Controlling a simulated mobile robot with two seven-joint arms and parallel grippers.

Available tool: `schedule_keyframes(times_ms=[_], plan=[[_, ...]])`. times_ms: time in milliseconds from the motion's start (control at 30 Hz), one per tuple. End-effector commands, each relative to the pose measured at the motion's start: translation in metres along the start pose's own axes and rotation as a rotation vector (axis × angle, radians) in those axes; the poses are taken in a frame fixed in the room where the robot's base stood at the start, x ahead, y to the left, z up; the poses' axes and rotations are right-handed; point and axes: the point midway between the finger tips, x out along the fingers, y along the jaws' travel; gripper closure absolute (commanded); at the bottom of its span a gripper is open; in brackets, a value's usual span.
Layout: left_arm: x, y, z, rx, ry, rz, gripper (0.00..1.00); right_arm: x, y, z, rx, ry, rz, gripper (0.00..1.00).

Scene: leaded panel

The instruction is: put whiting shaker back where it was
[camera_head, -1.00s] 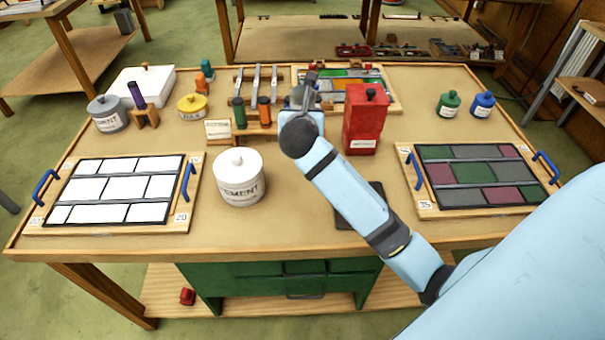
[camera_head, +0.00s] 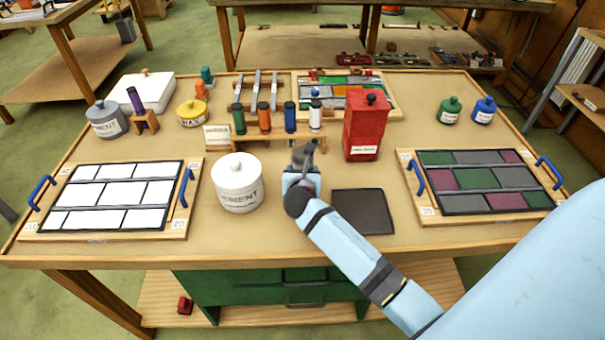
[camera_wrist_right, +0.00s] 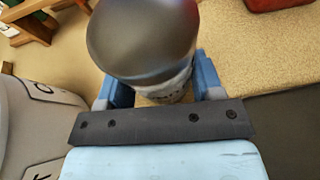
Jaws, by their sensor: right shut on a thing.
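My right gripper (camera_head: 302,172) is shut on a shaker with a smooth grey domed top (camera_wrist_right: 145,40) and a pale lower body with partly visible lettering; I take it to be the whiting shaker. Blue fingers stand on both sides of it in the right wrist view. In the head view only a dark grey part of the shaker (camera_head: 305,154) shows above the gripper. It is between the white cement jar (camera_head: 239,184) and the dark square mat (camera_head: 362,212). I cannot tell whether its base touches the table. My left gripper is out of view.
A wooden rack (camera_head: 268,143) behind holds green, orange, blue and white cylinders. A red canister (camera_head: 365,125) stands behind the mat. Panel trays lie left (camera_head: 180,225) and right (camera_head: 425,210).

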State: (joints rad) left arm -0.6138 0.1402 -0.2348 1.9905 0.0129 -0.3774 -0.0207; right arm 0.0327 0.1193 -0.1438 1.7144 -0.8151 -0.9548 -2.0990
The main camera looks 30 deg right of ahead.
Motion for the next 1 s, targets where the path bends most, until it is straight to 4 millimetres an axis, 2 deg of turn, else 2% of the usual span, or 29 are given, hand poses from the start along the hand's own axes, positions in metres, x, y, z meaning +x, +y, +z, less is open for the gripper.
schedule_keyframes(times_ms=[333, 367, 467, 800, 1000], plan=[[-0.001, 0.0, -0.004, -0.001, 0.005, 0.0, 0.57, 0.001, 0.0, -0.002, -0.001, -0.001, 0.0, 0.71], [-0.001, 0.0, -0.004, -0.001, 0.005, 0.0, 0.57, 0.002, 0.0, -0.003, -0.001, 0.0, 0.0, 0.37], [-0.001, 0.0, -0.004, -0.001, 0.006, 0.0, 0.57, 0.002, 0.0, -0.003, 0.0, 0.0, 0.0, 0.14], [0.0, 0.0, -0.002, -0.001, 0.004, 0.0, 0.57, 0.0, 0.0, 0.0, 0.003, -0.001, 0.001, 0.14], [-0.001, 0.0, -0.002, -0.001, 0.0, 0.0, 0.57, -0.031, 0.0, 0.0, 0.002, 0.0, 0.002, 0.14]])
